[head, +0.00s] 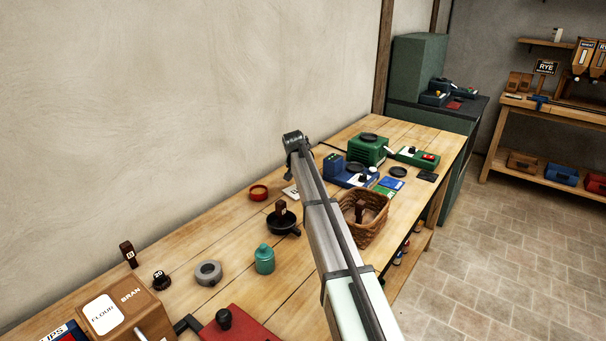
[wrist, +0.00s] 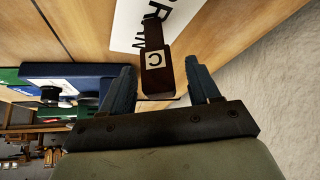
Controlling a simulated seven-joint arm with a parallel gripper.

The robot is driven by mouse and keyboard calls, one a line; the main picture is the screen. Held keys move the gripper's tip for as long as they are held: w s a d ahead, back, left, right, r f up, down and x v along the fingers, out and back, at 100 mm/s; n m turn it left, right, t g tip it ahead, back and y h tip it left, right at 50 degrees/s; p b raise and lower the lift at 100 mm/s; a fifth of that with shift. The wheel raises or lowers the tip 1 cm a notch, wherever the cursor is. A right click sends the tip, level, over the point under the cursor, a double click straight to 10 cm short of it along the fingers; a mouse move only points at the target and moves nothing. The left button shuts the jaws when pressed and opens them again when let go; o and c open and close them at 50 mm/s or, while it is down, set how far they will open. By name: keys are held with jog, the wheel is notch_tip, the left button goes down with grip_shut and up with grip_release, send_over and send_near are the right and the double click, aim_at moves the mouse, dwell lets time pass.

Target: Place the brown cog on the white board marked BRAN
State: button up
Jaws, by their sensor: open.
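The brown cog (wrist: 157,77), dark brown with a white label marked C, shows in the wrist view between the two fingers of my gripper (wrist: 159,68). The fingers are open, with a gap visible on each side of the cog. The cog's narrow end overlaps the white board (wrist: 128,28), on which part of the word BRAN can be read. I cannot tell whether the cog touches the board. In the head view a white board (head: 290,191) shows beside my arm, mostly hidden by it. My gripper and this cog are hidden in that view.
Other brown pieces stand in a black pan (head: 281,223), in a wicker basket (head: 352,237) and at the table's back edge (head: 127,254). A blue machine (wrist: 65,78) is close to my gripper.

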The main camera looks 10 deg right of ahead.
jog(key=v, duration=1.1)
